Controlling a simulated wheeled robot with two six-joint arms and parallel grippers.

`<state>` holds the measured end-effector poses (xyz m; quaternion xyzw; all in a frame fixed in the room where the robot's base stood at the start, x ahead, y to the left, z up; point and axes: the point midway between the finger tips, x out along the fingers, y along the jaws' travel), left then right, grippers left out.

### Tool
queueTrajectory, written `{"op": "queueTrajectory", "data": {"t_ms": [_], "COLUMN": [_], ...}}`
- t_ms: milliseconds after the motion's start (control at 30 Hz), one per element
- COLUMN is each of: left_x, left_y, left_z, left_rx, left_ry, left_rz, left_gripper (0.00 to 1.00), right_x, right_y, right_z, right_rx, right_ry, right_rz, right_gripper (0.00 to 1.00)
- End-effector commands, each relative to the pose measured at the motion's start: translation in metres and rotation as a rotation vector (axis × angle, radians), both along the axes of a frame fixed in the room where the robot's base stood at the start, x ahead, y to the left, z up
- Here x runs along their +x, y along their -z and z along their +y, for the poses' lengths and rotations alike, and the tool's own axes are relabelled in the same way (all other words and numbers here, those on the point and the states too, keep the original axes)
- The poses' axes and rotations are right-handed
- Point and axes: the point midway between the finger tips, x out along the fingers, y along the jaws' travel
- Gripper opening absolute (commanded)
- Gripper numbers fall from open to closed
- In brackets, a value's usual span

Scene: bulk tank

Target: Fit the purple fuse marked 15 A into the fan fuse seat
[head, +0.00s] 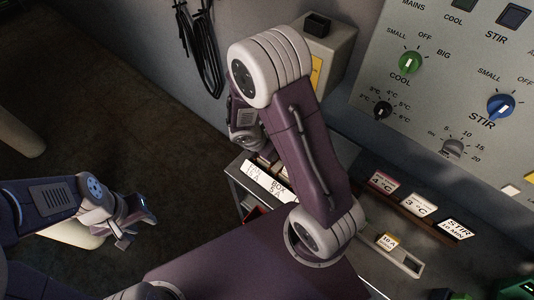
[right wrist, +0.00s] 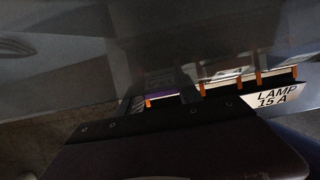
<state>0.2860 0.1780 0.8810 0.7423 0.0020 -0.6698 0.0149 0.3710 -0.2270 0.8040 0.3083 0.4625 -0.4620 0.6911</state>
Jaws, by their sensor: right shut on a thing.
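In the right wrist view my right gripper (right wrist: 158,91) is shut on a purple piece (right wrist: 158,93), dark and partly hidden between the fingers. No rating is readable on it. The gripper is low, close to a row of orange-edged slots (right wrist: 230,82) next to a label reading LAMP 15 A (right wrist: 277,97). Whether the piece touches a slot cannot be told. No seat marked fan can be made out. My left gripper (head: 135,226) is open and empty, over the floor at the left.
A grey box with a white label strip (head: 265,180) reading BOX 5 A stands beside my right arm. A control panel (head: 460,90) with knobs fills the right. Tags (head: 419,205) stand in a rail below it, and a 10 A piece (head: 388,241) lies in a tray. Cables hang behind.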

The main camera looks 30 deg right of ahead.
Motion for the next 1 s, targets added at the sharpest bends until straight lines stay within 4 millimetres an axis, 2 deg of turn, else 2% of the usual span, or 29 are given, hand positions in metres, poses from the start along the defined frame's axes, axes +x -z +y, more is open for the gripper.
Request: {"op": "queueTrajectory", "data": {"t_ms": [333,367,400,433,667,767,867,1000], "left_x": [0.000,0.000,0.000,0.000,0.000,0.000,0.000,0.000], "left_y": [0.004,0.002,0.002,0.002,0.002,-0.003,-0.015,-0.038], "left_z": [0.000,0.000,0.000,0.000,0.000,0.000,0.000,0.000], "left_rx": [0.000,0.000,0.000,0.000,0.000,0.000,0.000,0.000], "left_ry": [0.000,0.000,0.000,0.000,0.000,0.000,0.000,0.000], "left_rz": [0.000,0.000,0.000,0.000,0.000,0.000,0.000,0.000], "left_gripper": [0.36,0.36,0.36,0.36,0.36,0.36,0.36,0.36], "right_x": [0.000,0.000,0.000,0.000,0.000,0.000,-0.001,-0.006], "right_y": [0.004,0.003,0.002,0.002,0.002,-0.004,-0.022,-0.059], "right_z": [0.000,0.000,0.000,0.000,0.000,0.000,0.006,0.020], "right_rx": [0.000,0.000,0.000,0.000,0.000,0.000,0.001,0.002], "right_ry": [0.001,0.001,0.001,0.001,0.001,0.001,-0.001,-0.001], "right_rz": [-0.001,-0.001,-0.001,-0.001,0.000,-0.001,-0.004,-0.005], "right_gripper": [0.01,0.50,0.61,0.63,0.63,0.63,0.63,0.63]}}
